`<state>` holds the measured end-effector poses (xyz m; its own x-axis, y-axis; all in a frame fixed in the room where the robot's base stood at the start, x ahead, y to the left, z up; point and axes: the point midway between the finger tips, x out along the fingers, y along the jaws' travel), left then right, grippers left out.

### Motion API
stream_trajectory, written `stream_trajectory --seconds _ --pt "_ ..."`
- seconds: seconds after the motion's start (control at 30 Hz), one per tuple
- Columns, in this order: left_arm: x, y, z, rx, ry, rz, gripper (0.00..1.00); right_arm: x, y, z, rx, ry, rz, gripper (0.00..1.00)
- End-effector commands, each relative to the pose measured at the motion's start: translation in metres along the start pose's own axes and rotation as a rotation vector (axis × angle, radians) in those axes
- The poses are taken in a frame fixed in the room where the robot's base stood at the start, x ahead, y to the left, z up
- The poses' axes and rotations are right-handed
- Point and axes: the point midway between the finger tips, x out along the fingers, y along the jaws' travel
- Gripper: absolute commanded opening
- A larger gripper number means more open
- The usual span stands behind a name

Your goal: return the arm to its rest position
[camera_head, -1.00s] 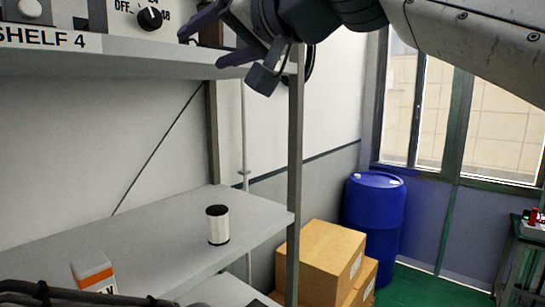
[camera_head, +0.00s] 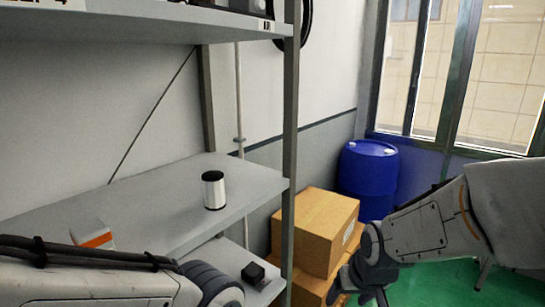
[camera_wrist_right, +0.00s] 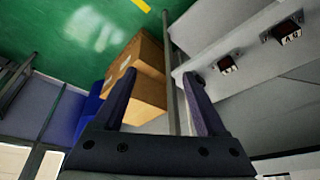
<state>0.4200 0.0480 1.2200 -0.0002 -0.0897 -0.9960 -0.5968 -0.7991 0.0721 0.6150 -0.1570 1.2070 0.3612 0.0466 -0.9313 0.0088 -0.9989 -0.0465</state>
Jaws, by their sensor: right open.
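My right arm comes in from the right in the head view, bent downward. My right gripper (camera_head: 357,292) hangs low beside the cardboard boxes, near the bottom edge of the picture. In the right wrist view its two dark fingers (camera_wrist_right: 160,74) stand apart with nothing held between them. My left arm lies across the bottom left of the head view, and its gripper is out of view.
A grey shelf rack (camera_head: 290,150) stands left, holding a white-and-black cylinder (camera_head: 213,191), an orange-and-white box (camera_head: 93,238) and a small black block (camera_head: 253,273). Cardboard boxes (camera_head: 318,225) and a blue barrel (camera_head: 367,180) stand behind. Green floor (camera_head: 430,285) is clear at right.

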Motion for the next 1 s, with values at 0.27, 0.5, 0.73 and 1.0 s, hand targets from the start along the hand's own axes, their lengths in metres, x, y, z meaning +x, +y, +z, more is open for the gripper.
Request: stream_trajectory --seconds 0.27,0.5,0.73,1.0 --pt "0.0 0.0 0.0 0.0 0.0 0.0 0.98 0.021 0.029 0.072 -0.004 -0.143 0.048 0.74" --pt "0.022 -0.002 0.001 -0.001 0.0 0.0 0.98 0.023 -0.016 0.093 -0.142 -0.18 -0.006 0.74" --pt "0.044 -0.003 0.002 -0.002 0.0 0.0 0.98 0.018 -0.06 0.128 -0.308 -0.233 -0.066 0.74" --pt "0.073 -0.005 0.004 -0.004 0.0 0.0 0.98 0.002 -0.104 0.191 -0.554 -0.317 -0.143 0.74"
